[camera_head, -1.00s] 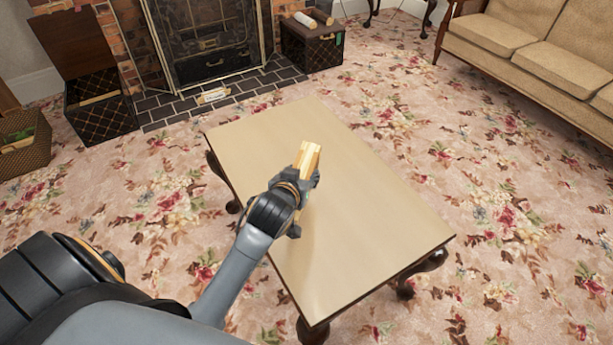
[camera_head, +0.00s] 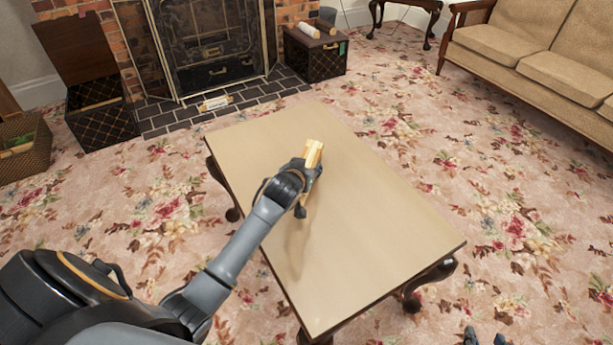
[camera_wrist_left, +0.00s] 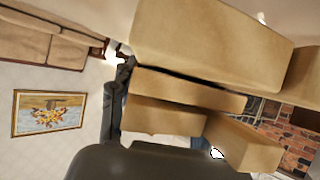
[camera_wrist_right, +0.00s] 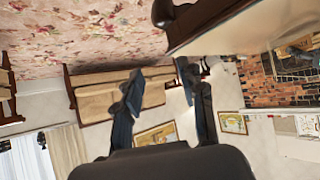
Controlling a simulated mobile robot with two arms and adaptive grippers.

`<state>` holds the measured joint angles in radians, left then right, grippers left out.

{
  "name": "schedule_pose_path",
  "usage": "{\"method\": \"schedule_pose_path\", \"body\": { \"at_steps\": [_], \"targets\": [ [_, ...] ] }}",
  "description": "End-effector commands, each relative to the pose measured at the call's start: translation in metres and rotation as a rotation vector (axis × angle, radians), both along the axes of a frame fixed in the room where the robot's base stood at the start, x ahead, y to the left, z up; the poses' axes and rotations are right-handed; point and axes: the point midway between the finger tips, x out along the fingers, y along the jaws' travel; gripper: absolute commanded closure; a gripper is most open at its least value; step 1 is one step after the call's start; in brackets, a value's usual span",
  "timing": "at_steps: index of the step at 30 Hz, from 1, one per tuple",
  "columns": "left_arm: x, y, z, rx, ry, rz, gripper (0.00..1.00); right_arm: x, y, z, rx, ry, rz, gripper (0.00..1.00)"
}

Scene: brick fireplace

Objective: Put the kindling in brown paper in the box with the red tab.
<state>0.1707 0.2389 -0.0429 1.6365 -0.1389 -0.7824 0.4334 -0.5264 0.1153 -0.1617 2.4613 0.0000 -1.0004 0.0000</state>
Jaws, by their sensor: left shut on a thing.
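My left gripper (camera_head: 303,178) is shut on a bundle of pale wooden sticks (camera_head: 313,152), held above the table. In the left wrist view the sticks (camera_wrist_left: 210,50) are large tan blocks; I cannot make out the wrapping's colour. An open dark box (camera_head: 103,124) with raised lid stands left of the fireplace, with a pale strip visible inside. A closed dark box (camera_head: 314,65) on the right bears a green tab (camera_head: 343,48). No red tab is visible. My right gripper (camera_head: 486,338) is open and empty at the bottom edge; its fingers (camera_wrist_right: 163,95) are apart in the right wrist view.
A wooden table (camera_head: 370,240) with a bare top lies below my left arm. A pale wrapped bundle (camera_head: 215,103) lies on the hearth. Log-like bundles (camera_head: 308,29) lie on the closed box. A wicker basket (camera_head: 28,160) stands far left, a sofa (camera_head: 550,65) at right.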

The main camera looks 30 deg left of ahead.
Motion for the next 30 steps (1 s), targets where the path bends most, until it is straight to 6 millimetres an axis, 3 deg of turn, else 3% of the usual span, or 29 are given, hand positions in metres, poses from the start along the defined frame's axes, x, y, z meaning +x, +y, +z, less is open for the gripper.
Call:
{"method": "schedule_pose_path", "body": {
  "at_steps": [6,12,25,26,29,30],
  "targets": [
    [0.001,0.001,-0.021,0.001,-0.001,0.000,0.98,0.029,0.013,0.032,0.053,-0.229,0.017,0.60],
    [0.001,0.001,-0.030,0.002,-0.003,0.000,0.98,0.042,0.020,0.059,0.089,-0.378,0.026,0.60],
    [0.001,0.000,-0.034,0.000,-0.001,0.000,0.98,0.043,0.021,0.065,0.096,-0.407,0.028,0.60],
    [0.000,0.000,-0.035,0.000,0.001,0.000,0.52,0.044,0.021,0.066,0.097,-0.410,0.028,0.60],
    [0.000,0.000,-0.035,0.001,0.001,0.000,0.31,0.043,0.021,0.066,0.096,-0.409,0.028,0.60],
    [0.000,0.000,-0.035,0.001,0.000,0.000,0.31,0.044,0.021,0.066,0.096,-0.409,0.028,0.60]
  ]
}}
